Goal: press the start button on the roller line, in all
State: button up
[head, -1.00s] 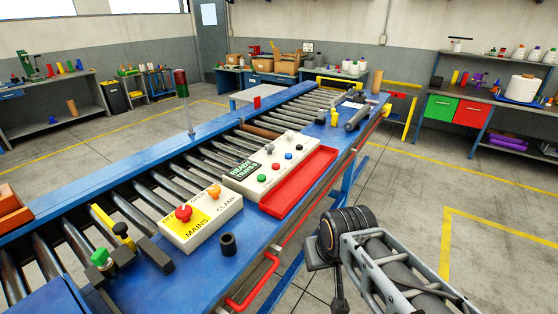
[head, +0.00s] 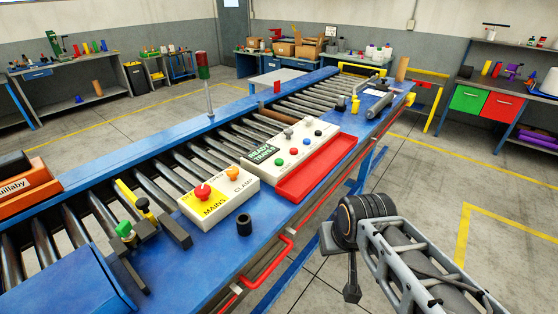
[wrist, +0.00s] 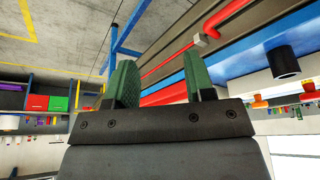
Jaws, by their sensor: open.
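The roller line (head: 255,207) is a blue bench with a row of grey rollers. A white panel (head: 325,131) on it carries a green button (head: 279,163), a red button (head: 292,150), a blue button (head: 306,141) and dark knobs.
A red tray (head: 316,167) lies along the panel's near edge. A black cylinder (head: 244,225) stands on the bench by the MAINS box. A red rail (head: 285,245) runs along the bench's near side. The floor at the right is clear.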

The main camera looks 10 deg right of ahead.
grip_shut()
dwell(1.5)
